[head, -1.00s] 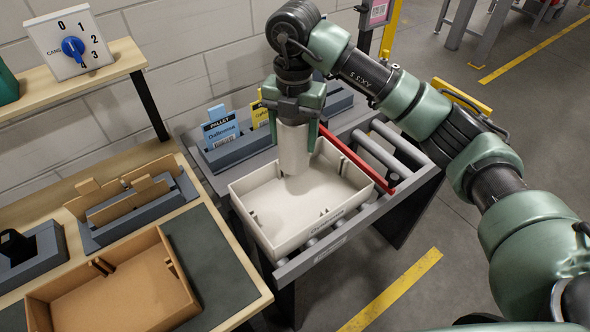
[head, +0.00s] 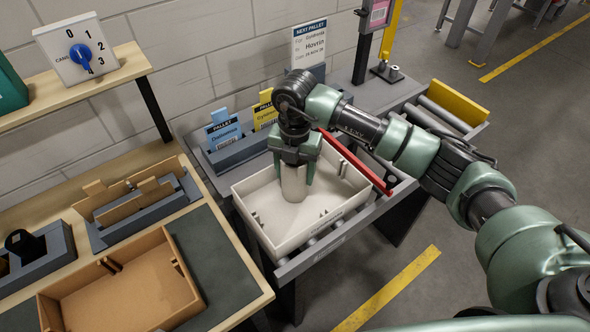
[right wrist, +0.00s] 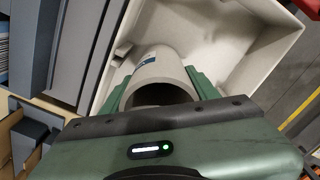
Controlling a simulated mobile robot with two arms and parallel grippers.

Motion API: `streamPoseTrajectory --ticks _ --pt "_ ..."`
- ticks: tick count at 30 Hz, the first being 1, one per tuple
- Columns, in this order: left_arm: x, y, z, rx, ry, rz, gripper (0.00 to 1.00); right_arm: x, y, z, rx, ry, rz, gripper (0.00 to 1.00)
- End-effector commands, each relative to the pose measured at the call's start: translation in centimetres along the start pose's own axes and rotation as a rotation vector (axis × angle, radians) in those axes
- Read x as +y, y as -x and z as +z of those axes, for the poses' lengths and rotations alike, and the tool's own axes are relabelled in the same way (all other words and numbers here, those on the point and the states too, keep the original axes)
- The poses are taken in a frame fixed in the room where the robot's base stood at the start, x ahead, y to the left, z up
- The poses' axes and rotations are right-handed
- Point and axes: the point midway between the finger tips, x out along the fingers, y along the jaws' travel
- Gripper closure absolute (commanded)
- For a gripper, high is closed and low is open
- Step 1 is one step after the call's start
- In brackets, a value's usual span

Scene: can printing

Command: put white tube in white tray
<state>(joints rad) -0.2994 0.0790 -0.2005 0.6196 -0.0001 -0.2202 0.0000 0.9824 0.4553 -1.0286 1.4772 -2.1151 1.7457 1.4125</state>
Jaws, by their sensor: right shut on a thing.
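The white tube (head: 293,184) stands upright inside the white tray (head: 258,222). My right gripper (head: 296,168) is shut on the tube's upper part from above. In the right wrist view the tube (right wrist: 158,79) sits between the two green fingers, its open top end toward the camera. The white tray (right wrist: 230,30) shows behind it there. The tube's lower end is within the tray walls and looks at or near the tray floor; I cannot tell whether it touches. My left gripper is not in view.
The white tray rests on a grey roller conveyor (head: 320,250) beside a red bar (head: 356,163). A holder with blue and yellow pallet cards (head: 225,133) stands behind it. At left is a wooden bench with a brown tray (head: 130,290) and a cardboard divider holder (head: 140,205).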

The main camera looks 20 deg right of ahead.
Motion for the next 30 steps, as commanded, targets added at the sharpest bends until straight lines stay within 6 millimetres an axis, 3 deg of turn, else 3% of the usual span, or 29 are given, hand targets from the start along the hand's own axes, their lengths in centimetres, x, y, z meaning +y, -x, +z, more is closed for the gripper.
streamPoseTrajectory --ticks 3,4,6,19,30 --pt "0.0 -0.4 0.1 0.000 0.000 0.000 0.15 0.0 -0.4 0.0 0.000 0.000 0.000 0.82" --pt "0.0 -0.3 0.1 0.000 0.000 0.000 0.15 0.0 -0.3 0.0 0.000 0.000 0.000 0.32" --pt "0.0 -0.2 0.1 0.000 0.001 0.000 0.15 0.0 -0.2 0.0 0.000 0.000 0.000 0.19" --pt "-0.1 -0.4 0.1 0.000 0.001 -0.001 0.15 0.1 0.6 0.1 -0.002 -0.001 0.003 0.19" --pt "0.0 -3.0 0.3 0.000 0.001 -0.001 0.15 0.1 8.1 0.1 -0.004 -0.001 0.004 0.19"
